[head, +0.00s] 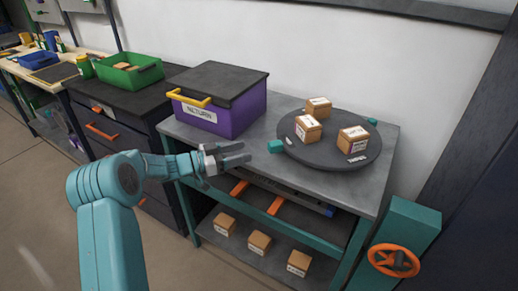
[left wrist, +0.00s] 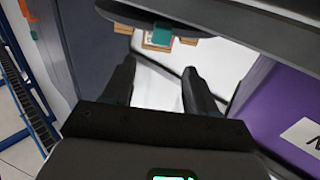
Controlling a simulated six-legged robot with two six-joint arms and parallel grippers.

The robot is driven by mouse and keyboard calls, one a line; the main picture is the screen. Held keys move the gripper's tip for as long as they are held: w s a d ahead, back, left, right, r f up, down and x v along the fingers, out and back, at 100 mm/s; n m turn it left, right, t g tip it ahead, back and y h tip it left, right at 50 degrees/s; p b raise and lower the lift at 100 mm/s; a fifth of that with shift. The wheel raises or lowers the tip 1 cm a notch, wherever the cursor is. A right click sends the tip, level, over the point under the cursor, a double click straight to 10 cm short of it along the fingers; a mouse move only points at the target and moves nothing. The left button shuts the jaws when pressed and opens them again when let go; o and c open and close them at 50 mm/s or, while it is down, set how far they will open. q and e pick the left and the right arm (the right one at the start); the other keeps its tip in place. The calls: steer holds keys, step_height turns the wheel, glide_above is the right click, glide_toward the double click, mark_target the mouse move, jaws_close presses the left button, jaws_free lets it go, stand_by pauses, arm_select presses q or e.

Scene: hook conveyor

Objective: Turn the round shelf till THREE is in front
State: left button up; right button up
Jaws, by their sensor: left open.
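The round shelf (head: 318,157) is a dark grey disc on the right part of the grey table. Three small cardboard boxes (head: 308,129) with white labels stand on it. A white label (head: 357,159) lies near its front right rim, its writing too small to read. A teal knob (head: 276,147) sits on the left rim and another (head: 373,121) on the back right. My left gripper (head: 237,154) is open and empty, left of the near knob and apart from it. In the left wrist view a teal knob (left wrist: 163,37) shows beyond the open fingers (left wrist: 159,84). My right gripper is out of view.
A purple bin (head: 235,110) with a dark lid and yellow handle stands left of the shelf, close behind my gripper. Several boxes (head: 259,243) sit on the lower shelf. An orange handwheel (head: 393,261) is at the right. A green tray (head: 130,70) stands farther left.

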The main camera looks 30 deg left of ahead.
arm_select(q)
steer(key=v, duration=0.6)
steer(key=shift+s, duration=0.15)
steer(key=shift+a, duration=0.1)
